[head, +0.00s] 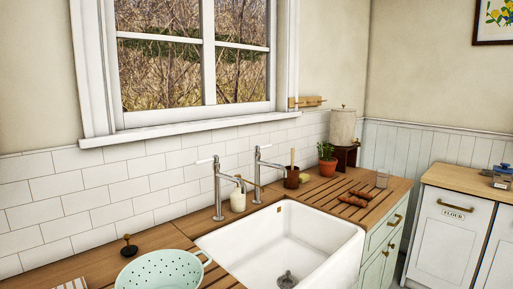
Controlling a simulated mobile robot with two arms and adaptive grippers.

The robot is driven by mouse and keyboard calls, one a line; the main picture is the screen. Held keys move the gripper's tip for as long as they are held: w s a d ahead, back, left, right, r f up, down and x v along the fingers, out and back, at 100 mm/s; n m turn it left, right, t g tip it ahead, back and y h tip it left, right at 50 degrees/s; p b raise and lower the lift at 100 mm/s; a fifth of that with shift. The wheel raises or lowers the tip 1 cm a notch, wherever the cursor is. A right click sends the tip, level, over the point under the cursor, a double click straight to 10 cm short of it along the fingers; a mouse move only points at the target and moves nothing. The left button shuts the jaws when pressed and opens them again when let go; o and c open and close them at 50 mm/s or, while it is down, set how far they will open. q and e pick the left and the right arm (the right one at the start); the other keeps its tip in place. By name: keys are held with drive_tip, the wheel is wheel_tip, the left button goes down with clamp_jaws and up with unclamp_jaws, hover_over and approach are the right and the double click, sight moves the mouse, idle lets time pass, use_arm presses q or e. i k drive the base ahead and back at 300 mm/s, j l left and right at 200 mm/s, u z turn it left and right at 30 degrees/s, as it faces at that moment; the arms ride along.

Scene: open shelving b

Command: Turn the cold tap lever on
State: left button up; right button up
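Two chrome pillar taps stand behind the white sink (340,229). The left tap (217,190) has a pale lever (205,161) at its top, pointing left. The right tap (257,176) has a small pale lever (266,147) at its top, pointing right. I cannot tell which tap is the cold one, and no running water can be made out. Neither of my grippers is in view.
A soap bottle (238,201) stands between the taps. A brown pot (292,178) with a stick-like handle and a potted plant (327,164) stand to the right. A mint colander (160,272) sits at front left. The sink basin looks empty.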

sight(258, 147)
drive_tip(key=i+l+u, duration=0.1)
drive_tip(key=u, duration=0.35)
drive_tip(key=i+l+u, duration=0.1)
drive_tip(key=l+u, duration=0.55)
drive_tip(key=u, duration=0.25)
